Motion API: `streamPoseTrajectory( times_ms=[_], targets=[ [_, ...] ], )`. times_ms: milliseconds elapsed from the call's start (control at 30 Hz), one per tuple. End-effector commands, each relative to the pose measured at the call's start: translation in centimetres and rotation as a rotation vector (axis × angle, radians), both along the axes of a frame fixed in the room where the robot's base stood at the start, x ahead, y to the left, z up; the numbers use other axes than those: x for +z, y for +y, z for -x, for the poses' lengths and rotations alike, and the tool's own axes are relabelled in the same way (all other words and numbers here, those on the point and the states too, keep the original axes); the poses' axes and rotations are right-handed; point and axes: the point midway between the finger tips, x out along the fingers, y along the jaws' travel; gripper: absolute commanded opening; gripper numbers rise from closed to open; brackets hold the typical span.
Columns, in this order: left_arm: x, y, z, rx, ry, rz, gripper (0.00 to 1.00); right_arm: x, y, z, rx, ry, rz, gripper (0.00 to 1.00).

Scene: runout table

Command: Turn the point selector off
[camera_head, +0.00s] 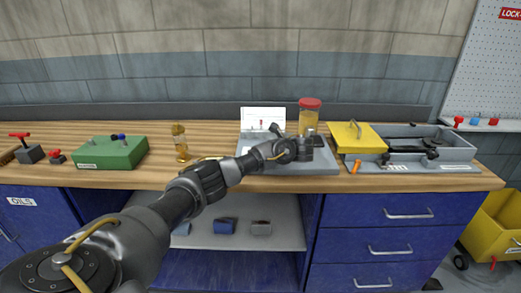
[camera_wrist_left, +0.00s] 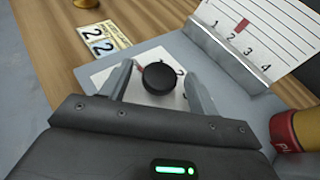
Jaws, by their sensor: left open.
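The point selector is a round black knob (camera_wrist_left: 159,78) on a white plate (camera_wrist_left: 108,73) with printed marks, on a grey panel. In the wrist view a small red mark shows on the plate just left of the knob. My left gripper (camera_wrist_left: 160,82) is open, with one finger on each side of the knob. I cannot tell whether the fingers touch it. In the head view my left gripper (camera_head: 305,148) is over the grey panel (camera_head: 325,164) and hides the knob. My right gripper is not in view.
A white card numbered 1 to 4 (camera_wrist_left: 265,30) stands behind the knob. A red-lidded jar (camera_head: 309,116) stands close behind my gripper. A yellow-lidded grey box (camera_head: 355,137) is at right.

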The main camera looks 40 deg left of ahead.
Motion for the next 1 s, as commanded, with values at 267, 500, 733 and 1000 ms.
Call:
streamPoseTrajectory(
  times_ms=[267, 500, 733, 1000],
  targets=[
    [2.5, -3.9, 0.5, -0.004, 0.000, 0.001, 0.61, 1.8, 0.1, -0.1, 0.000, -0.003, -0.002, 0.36],
    [3.8, -6.8, 1.0, -0.002, 0.004, -0.002, 0.61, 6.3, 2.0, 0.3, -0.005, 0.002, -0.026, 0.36],
    [4.3, -8.8, 1.2, -0.001, 0.002, 0.000, 0.61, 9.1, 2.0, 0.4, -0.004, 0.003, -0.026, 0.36],
    [4.1, -9.7, 1.4, 0.001, 0.001, 0.000, 0.61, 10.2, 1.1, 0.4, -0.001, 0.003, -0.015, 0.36]
  ],
)
